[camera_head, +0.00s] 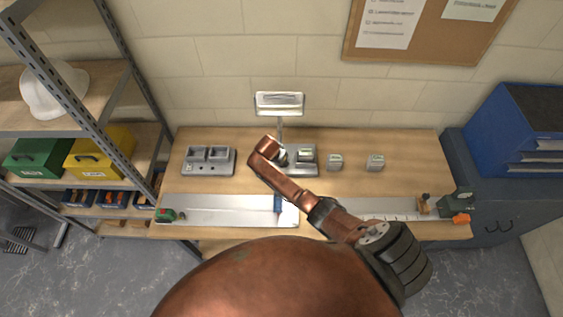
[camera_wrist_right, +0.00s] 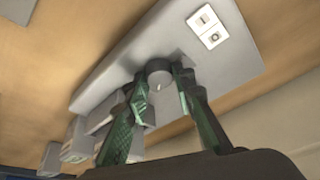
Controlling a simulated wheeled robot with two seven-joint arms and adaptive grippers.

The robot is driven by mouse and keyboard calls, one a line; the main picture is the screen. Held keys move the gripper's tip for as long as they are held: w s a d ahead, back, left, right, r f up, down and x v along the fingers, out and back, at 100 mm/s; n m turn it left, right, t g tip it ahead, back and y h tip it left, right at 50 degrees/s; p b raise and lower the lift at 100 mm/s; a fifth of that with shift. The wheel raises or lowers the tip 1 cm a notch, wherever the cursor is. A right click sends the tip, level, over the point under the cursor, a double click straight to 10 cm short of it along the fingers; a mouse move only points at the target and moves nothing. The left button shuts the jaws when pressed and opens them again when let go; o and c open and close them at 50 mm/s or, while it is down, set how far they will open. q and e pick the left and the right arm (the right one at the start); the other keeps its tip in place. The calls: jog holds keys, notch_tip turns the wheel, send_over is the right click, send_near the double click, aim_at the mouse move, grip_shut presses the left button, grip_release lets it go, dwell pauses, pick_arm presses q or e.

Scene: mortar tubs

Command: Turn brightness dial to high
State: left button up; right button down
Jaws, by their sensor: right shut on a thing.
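The brightness dial is a round grey knob (camera_wrist_right: 159,70) on the sloping grey base of a lamp, which fills the middle of the right wrist view (camera_wrist_right: 190,45). My right gripper (camera_wrist_right: 168,95) has its green-padded fingers on either side of the knob and is shut on it. In the head view, the lamp base (camera_head: 304,166) stands on the workbench below the lamp head (camera_head: 279,101). There my right arm crosses in front and hides the knob and fingertips. The knob's pointer setting cannot be read. My left gripper is not in view.
A long metal strip (camera_head: 225,214) lies along the front.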

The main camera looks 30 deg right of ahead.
jog(key=shift+m+g, duration=0.3)
jog(key=shift+m, duration=0.5)
jog(key=c, duration=1.7)
grip_release()
jog(key=shift+w, duration=0.1)
jog(key=shift+o, duration=0.2)
jog(key=v, duration=1.2)
jog(key=shift+a, duration=0.25)
